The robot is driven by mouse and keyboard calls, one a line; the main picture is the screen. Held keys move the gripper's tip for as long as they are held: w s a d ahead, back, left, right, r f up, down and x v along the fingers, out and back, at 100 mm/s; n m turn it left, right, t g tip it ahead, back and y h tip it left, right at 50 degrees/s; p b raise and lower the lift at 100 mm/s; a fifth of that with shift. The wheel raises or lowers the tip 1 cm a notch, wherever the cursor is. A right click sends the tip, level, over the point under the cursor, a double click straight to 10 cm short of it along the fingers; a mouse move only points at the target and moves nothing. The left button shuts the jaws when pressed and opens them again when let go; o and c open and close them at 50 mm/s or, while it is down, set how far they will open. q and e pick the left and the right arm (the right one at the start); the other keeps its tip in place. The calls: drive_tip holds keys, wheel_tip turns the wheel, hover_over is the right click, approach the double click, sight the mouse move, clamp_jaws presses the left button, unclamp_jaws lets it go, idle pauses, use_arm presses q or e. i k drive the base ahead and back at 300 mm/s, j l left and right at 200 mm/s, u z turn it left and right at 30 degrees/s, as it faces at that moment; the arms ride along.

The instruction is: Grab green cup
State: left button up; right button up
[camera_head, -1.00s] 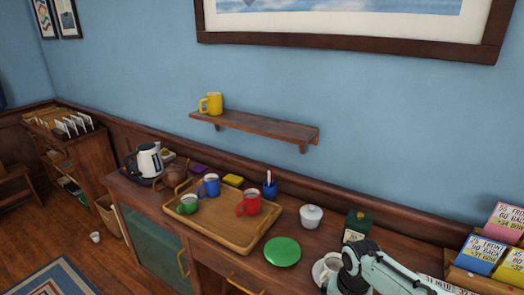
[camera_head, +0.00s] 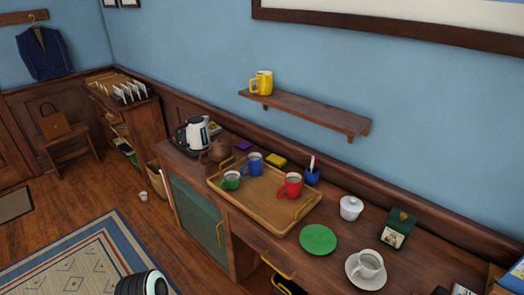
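The green cup (camera_head: 231,180) stands at the left end of a wooden tray (camera_head: 258,221) on the sideboard. A blue mug (camera_head: 255,164) stands close behind it to the right. A red mug (camera_head: 290,186) stands farther right on the same tray. Neither of my grippers shows in this view, so I cannot see whether they are open or shut. A white and black rounded part, possibly of my arm, shows at the bottom left edge.
A yellow mug (camera_head: 264,82) stands on the wall shelf (camera_head: 312,112). A kettle (camera_head: 196,134) and brown teapot (camera_head: 218,149) stand left behind the tray. A green plate (camera_head: 318,239), white lidded pot (camera_head: 350,208) and white cup (camera_head: 369,264) are to the right. Floor is open at left.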

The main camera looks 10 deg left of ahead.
sight(231, 178)
drive_tip(key=i+j+z, duration=0.1)
drive_tip(key=j, duration=0.45)
drive_tip(key=i+j, duration=0.2)
drive_tip(key=j, duration=0.35)
drive_tip(key=i+j+z, duration=0.15)
drive_tip(key=j, duration=0.35)
drive_tip(key=i+j+z, duration=0.1)
drive_tip(key=j, duration=0.5)
drive_tip(key=i+j+z, duration=0.1)
drive_tip(key=j, duration=0.45)
